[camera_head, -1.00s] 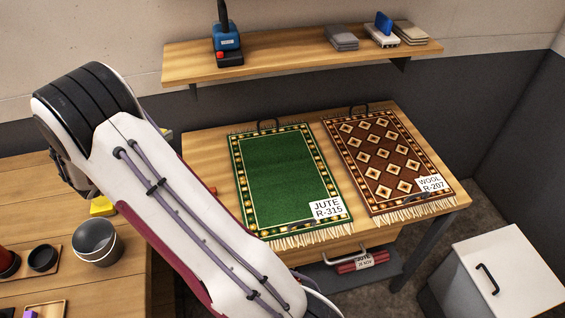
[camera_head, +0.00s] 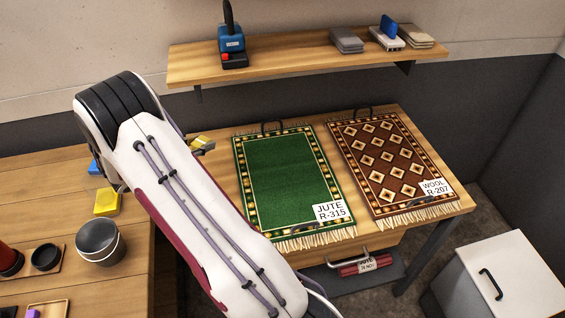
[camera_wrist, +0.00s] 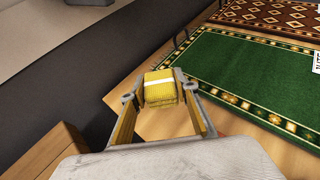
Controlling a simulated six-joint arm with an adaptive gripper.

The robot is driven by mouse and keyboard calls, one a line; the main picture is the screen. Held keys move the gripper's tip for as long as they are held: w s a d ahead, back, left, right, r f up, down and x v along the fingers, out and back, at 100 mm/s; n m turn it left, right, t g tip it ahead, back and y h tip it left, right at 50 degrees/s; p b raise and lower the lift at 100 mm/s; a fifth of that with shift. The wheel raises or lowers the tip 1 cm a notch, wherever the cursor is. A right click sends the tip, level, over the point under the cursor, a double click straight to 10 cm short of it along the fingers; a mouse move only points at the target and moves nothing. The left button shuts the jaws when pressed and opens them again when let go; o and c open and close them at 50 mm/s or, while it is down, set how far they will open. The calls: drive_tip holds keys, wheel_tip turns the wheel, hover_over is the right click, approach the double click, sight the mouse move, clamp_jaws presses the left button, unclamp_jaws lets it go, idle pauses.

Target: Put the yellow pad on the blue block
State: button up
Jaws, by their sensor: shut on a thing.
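The yellow pad (camera_wrist: 160,88), with a white stripe across it, is held between the two fingers of my gripper (camera_wrist: 160,103) in the wrist view. In the head view the pad (camera_head: 200,141) shows just right of my arm, near the left edge of the rug table, with my gripper (camera_head: 206,148) partly hidden by the arm. A blue block (camera_head: 94,167) on the left wooden table is mostly hidden behind my arm. The held pad is well apart from it, to its right.
A green rug (camera_head: 290,180) and a brown rug (camera_head: 388,165) cover most of the other table. A shelf (camera_head: 290,58) above carries several items, including a small blue piece (camera_head: 388,26).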

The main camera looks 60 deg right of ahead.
drive_tip(key=shift+f, duration=0.1)
hover_over(207, 167)
drive_tip(key=s+a, duration=0.2)
drive_tip(key=shift+d+f, duration=0.2)
drive_tip(key=shift+f, duration=2.8)
drive_tip(key=shift+f, duration=1.9)
drive_tip(key=shift+f, duration=0.1)
drive_tip(key=o, duration=0.9)
